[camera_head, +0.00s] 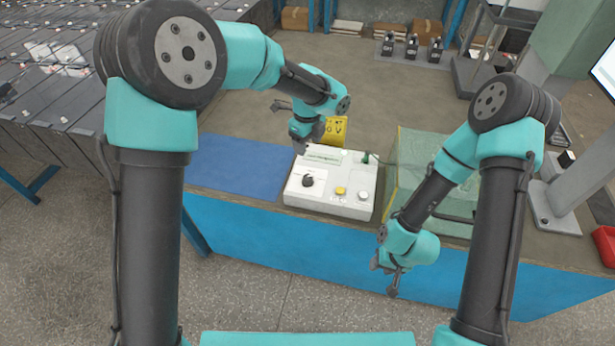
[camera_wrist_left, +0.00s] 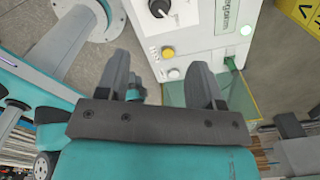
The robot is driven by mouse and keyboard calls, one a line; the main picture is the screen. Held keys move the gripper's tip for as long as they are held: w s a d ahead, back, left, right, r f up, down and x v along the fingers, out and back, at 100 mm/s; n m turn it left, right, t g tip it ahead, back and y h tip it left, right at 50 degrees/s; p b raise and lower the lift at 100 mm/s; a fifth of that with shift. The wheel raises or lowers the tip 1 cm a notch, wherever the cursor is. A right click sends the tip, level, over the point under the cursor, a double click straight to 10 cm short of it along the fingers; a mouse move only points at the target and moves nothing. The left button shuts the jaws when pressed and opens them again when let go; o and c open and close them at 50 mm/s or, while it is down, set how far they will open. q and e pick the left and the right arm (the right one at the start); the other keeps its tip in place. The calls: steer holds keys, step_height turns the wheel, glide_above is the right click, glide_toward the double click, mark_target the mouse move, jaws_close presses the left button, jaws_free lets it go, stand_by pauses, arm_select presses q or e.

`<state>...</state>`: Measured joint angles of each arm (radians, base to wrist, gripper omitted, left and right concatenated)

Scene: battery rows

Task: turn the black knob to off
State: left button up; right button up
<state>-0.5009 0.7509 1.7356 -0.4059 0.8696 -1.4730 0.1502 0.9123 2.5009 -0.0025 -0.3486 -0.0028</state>
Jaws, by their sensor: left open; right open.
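The black knob (camera_head: 308,181) sits at the left of the front panel of a white control box (camera_head: 330,206) on the workbench. It also shows at the top of the left wrist view (camera_wrist_left: 160,8), with a white pointer mark; its exact setting is too small to tell. My left gripper (camera_head: 303,145) is above the back left of the box, open and empty, apart from the knob. Its two fingers (camera_wrist_left: 160,82) show in the left wrist view. My right gripper (camera_head: 390,280) is open and empty, hanging in front of the bench edge, right of the box.
The box also has a yellow button (camera_head: 341,191), a white button (camera_head: 363,196) and a green lamp. A yellow sign (camera_head: 335,130) stands behind it. A blue mat (camera_head: 236,167) lies to the left, a clear greenish enclosure (camera_head: 405,180) to the right. Black devices (camera_head: 411,47) stand at the back.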

mark_target(307, 177)
arm_select(q)
step_height(307, 177, down, 16)
steer(key=shift+r, duration=0.25)
stand_by(0.4)
steer(key=c, duration=0.9)
